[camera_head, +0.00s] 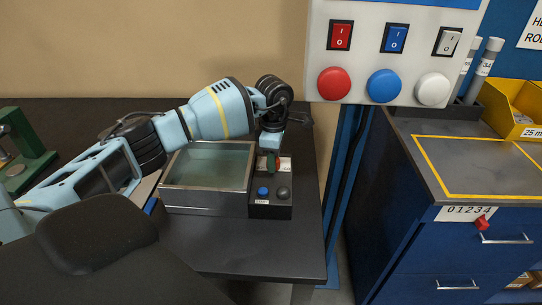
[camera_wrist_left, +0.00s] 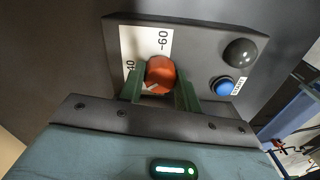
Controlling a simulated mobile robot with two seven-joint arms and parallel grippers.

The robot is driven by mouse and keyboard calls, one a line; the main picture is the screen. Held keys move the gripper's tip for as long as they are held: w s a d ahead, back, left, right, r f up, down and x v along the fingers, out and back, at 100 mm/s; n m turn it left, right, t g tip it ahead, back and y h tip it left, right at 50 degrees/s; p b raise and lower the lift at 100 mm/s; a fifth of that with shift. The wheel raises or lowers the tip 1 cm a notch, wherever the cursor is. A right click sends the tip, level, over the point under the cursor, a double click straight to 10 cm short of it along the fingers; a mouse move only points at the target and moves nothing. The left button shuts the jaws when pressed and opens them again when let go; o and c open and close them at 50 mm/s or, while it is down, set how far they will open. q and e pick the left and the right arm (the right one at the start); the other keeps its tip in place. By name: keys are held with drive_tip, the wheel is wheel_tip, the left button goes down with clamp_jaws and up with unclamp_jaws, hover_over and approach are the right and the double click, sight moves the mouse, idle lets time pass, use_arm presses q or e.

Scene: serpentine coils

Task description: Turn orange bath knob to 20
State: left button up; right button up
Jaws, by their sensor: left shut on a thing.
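The orange bath knob (camera_wrist_left: 160,73) sits on the dark control panel of the bath, beside a white scale plate (camera_wrist_left: 144,48) on which "60" and "40" can be read. A pale pointer mark shows at the knob's lower edge in the left wrist view; its exact reading is hard to tell. My left gripper (camera_wrist_left: 160,92) is shut on the knob, one green finger on each side. In the head view my left gripper (camera_head: 270,157) reaches down to the panel from above and mostly hides the knob. My right gripper is not in view.
The open bath (camera_head: 208,211) with greenish liquid stands left of the panel. A blue button (camera_head: 263,191) and a dark grey knob (camera_head: 283,193) sit in front of the orange knob. A white box with red, blue and white buttons (camera_head: 385,85) hangs at right. The bench front is clear.

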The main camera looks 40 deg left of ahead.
use_arm(q)
drive_tip(key=n+p, duration=0.2)
drive_tip(key=n, duration=0.4)
drive_tip(key=shift+r+n, duration=0.15)
drive_tip(key=shift+n, duration=0.15)
drive_tip(key=n+p, duration=0.1)
drive_tip(key=n, duration=0.1)
drive_tip(key=shift+n, duration=0.9)
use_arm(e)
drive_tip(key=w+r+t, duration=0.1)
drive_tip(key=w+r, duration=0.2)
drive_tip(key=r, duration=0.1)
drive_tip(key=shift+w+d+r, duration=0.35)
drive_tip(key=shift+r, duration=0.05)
use_arm(q)
drive_tip(key=shift+f, duration=0.2)
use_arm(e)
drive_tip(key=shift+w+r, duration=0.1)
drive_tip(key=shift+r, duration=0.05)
use_arm(q)
drive_tip(key=o, duration=1)
drive_tip(key=shift+r, duration=0.15)
drive_tip(key=shift+r, duration=3.8)
drive_tip(key=shift+s+f, duration=0.1)
